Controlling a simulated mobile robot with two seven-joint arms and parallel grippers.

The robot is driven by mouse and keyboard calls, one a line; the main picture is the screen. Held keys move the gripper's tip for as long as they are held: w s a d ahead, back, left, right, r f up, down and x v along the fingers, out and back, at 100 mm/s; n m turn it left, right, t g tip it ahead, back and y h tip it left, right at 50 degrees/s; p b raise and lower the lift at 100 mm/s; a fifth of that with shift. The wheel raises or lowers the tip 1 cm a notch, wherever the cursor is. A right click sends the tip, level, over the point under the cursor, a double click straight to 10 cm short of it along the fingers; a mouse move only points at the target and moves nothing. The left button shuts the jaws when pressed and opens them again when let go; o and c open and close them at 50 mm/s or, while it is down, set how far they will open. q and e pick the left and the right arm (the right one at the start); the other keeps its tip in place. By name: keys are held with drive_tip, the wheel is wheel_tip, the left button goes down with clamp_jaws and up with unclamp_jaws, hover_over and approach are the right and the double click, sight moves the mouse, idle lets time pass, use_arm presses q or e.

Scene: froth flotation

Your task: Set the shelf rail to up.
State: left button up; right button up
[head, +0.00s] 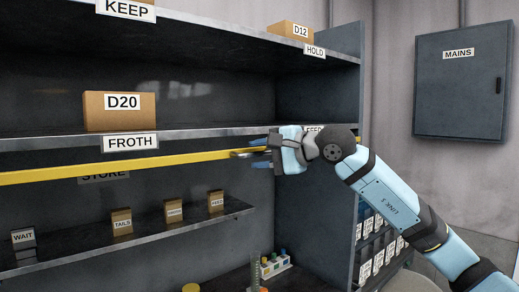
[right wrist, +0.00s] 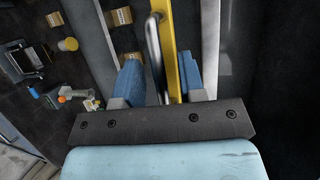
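The shelf rail (head: 120,168) is a long yellow bar across the front of the shelving, just under the FROTH shelf edge. Its silver handle (head: 243,154) is at my right gripper (head: 262,153), which reaches in from the right. In the right wrist view the two blue fingers of this gripper (right wrist: 160,80) are apart. The silver handle (right wrist: 154,45) and part of the yellow rail (right wrist: 164,25) show between them. Neither finger is clearly pressed on the handle. The rail's right end is largely hidden behind my gripper. My left gripper is not in view.
A D20 box (head: 108,118) stands on the FROTH shelf (head: 45,143), and a D12 box (head: 290,30) on the shelf above. Small labelled boxes stand on a lower shelf (head: 75,251). A grey MAINS cabinet (head: 455,95) hangs on the right wall.

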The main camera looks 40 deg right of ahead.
drive_tip(key=shift+w, duration=0.15)
clamp_jaws()
wheel_tip(320, 180, up, 7)
drive_tip(key=p, duration=0.3)
drive_tip(key=shift+r+p, duration=0.1)
drive_tip(key=shift+p, duration=0.25)
drive_tip(key=shift+r, duration=0.5)
